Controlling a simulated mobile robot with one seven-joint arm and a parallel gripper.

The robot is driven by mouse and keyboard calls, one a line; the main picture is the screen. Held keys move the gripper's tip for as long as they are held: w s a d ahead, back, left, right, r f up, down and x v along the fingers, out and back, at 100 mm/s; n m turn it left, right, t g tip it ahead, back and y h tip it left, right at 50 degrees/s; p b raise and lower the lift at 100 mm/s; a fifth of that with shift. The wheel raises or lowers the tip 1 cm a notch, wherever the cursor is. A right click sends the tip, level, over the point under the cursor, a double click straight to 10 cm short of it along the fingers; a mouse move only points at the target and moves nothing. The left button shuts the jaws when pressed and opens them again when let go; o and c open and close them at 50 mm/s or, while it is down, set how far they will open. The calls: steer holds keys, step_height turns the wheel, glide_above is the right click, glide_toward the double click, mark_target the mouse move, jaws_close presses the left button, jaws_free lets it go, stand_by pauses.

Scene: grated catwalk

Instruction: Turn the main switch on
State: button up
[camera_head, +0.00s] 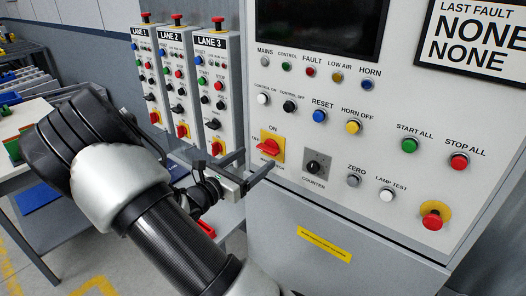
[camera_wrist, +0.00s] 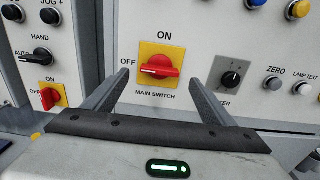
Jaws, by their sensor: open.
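The main switch is a red rotary handle on a yellow square plate, on the light grey control panel. Its red handle (camera_wrist: 160,67) lies nearly horizontal, with one end toward the OFF label at left; ON is printed above. In the head view, the main switch (camera_head: 269,147) sits at the panel's lower left. My gripper (camera_head: 258,167) is open and empty, in front of and slightly below the switch. In the wrist view, my gripper (camera_wrist: 158,80) has its fingers spread either side of the switch, apart from the handle.
The counter knob (camera_head: 315,166) is just right of the switch, near my right finger. Reset (camera_head: 320,116) and horn off (camera_head: 353,127) buttons sit above. A red emergency button (camera_head: 433,215) is at lower right. Lane panels (camera_head: 215,95) with similar red switches stand at left.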

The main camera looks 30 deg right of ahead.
mark_target(265, 151)
steer(key=x, duration=0.5)
steer(key=shift+w+d, duration=0.1)
steer(key=shift+d, duration=0.2)
steer(key=c, duration=1.1)
